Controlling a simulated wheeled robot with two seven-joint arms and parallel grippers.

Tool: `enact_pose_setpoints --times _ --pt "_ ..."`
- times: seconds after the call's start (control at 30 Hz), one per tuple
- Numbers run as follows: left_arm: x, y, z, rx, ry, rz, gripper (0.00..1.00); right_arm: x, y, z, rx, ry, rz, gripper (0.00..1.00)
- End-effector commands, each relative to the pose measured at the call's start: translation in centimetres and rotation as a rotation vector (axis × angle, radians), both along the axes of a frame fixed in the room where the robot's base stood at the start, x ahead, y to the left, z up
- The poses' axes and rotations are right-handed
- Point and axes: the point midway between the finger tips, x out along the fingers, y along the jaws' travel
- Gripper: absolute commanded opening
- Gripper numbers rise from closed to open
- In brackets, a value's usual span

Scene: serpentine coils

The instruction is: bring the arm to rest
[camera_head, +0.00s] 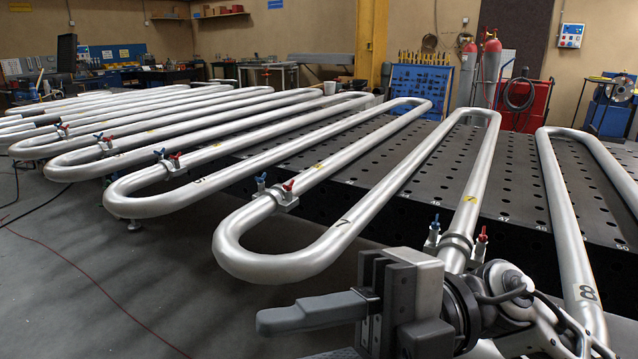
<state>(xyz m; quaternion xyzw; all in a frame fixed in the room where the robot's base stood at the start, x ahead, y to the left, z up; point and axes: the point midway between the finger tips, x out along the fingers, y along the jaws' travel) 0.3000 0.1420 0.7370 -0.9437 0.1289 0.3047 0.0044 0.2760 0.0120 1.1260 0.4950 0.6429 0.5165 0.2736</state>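My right arm (525,310) comes in from the lower right, in front of the serpentine coil. My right gripper (268,322) points left, over the floor and clear of the nearest tube bend. Its grey fingers overlap in this view, so I cannot tell whether they are open or shut. Nothing shows at their tips. The gripper body and arm hide part of the clamp and tube behind them. My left gripper is not in view.
The silver serpentine coil (342,223) lies across a black perforated table (513,190), with red and blue handled clamps (277,190) along its near side. The clamp (457,243) behind my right arm is close to it. Open floor (120,290) lies at lower left.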

Motion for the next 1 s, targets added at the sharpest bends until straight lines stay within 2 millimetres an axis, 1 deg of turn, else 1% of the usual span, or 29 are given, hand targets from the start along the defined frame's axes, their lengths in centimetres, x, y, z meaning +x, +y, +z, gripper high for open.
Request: enact_pose_setpoints --times 0.03,0.07,0.13,0.17,0.2,0.27,0.3,0.33,0.37,0.4,0.47,0.5,0.53,0.57,0.6,0.67,0.7,0.8,0.83,0.9,1.0 --pt "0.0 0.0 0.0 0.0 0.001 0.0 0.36 1.4 0.0 0.5 0.128 0.119 -0.074 0.27" --pt "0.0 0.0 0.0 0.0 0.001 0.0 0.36 2.5 -0.2 0.7 0.2 0.184 -0.131 0.27" --pt "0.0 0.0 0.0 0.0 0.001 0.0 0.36 5.6 -1.2 0.3 0.34 0.342 -0.285 0.27" --pt "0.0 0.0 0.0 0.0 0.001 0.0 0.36 6.9 -1.8 -0.3 0.388 0.412 -0.357 0.27" --pt "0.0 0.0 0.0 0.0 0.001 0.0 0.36 8.8 -2.8 -1.5 0.44 0.509 -0.461 0.27" --pt "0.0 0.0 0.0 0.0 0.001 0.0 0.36 11.3 -4.5 -4.4 0.492 0.658 -0.626 0.27" --pt "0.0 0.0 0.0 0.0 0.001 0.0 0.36 12.6 -5.7 -7.0 0.508 0.759 -0.74 0.27" --pt "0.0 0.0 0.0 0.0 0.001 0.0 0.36 13.4 -6.6 -9.0 0.509 0.83 -0.82 0.27" --pt "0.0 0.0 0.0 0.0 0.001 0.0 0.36 13.9 -7.5 -11.0 0.505 0.899 -0.896 0.27" --pt "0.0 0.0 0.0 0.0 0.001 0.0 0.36 14.2 -8.6 -13.9 0.489 0.985 -0.991 0.27" --pt "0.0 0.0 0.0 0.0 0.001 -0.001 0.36 14.1 -10.1 -18.3 0.447 1.109 -1.122 0.27" --pt "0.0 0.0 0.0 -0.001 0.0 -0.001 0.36 13.6 -11.0 -21.2 0.409 1.187 -1.202 0.27" --pt "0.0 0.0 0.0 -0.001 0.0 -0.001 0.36 13.0 -11.7 -23.3 0.376 1.246 -1.257 0.27" --pt "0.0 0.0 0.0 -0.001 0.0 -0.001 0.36 12.3 -12.2 -25.4 0.341 1.302 -1.308 0.27" --pt "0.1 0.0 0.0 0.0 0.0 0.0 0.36 11.1 -12.9 -27.9 0.294 1.37 -1.368 0.27" --pt "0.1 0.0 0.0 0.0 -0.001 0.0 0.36 9.3 -13.8 -31.2 0.22 1.464 -1.443 0.27" --pt "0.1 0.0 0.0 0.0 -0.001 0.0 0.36 8.0 -14.2 -33.0 0.173 1.516 -1.482 0.27" --pt "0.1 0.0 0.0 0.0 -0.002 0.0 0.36 5.1 -14.9 -36.4 0.073 1.62 -1.549 0.27" --pt "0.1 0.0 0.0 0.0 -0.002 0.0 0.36 4.5 -15.1 -37.0 0.052 1.641 -1.561 0.27" --pt "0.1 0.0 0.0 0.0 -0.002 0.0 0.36 3.3 -15.3 -38.1 0.012 1.676 -1.583 0.27" --pt "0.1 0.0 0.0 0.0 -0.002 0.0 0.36 2.5 -15.4 -38.8 -0.014 1.702 -1.594 0.27"
